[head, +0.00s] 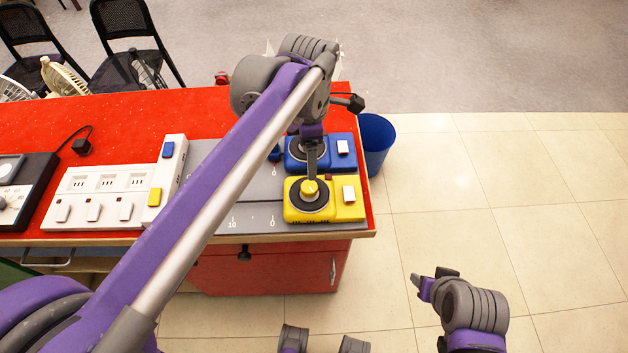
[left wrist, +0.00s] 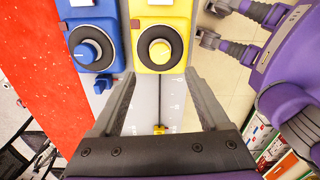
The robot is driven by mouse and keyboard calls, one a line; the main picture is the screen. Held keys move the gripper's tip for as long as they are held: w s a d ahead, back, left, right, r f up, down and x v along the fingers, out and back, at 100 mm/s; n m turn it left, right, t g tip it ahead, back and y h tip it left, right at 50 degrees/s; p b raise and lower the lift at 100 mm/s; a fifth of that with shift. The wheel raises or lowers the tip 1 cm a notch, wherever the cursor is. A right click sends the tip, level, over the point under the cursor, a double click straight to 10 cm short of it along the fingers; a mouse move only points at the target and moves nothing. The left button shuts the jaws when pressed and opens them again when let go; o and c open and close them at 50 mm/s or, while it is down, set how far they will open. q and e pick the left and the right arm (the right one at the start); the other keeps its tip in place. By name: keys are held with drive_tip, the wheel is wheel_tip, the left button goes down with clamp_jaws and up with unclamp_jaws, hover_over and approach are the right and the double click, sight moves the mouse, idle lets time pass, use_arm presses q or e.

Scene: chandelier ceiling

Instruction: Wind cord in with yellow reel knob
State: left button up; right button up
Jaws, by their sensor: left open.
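The yellow reel (head: 349,209) sits at the table's front right corner, its yellow knob (head: 310,189) on a dark disc. In the left wrist view the yellow knob (left wrist: 160,51) lies just beyond my open left gripper (left wrist: 160,82). The fingers are spread and hold nothing; contact with the knob cannot be made out. The cord (left wrist: 160,100) runs from the yellow reel between my fingers to a small yellow piece (left wrist: 160,129). My left arm hides that piece in the head view. My right arm (head: 470,305) shows at lower right; its gripper's state is unclear.
A blue reel (head: 343,147) stands just behind the yellow one, with a small blue piece (left wrist: 103,84) close to it. A white switch panel (head: 97,198) is to the left. A blue bin (head: 376,140) stands beyond the table's right edge. The tiled floor at right is clear.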

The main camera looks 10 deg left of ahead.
sight(309, 186)
use_arm(q)
wheel_tip(309, 186, down, 10)
drive_tip(key=shift+a+f+b, duration=0.1)
drive_tip(key=shift+b, duration=0.35)
clamp_jaws()
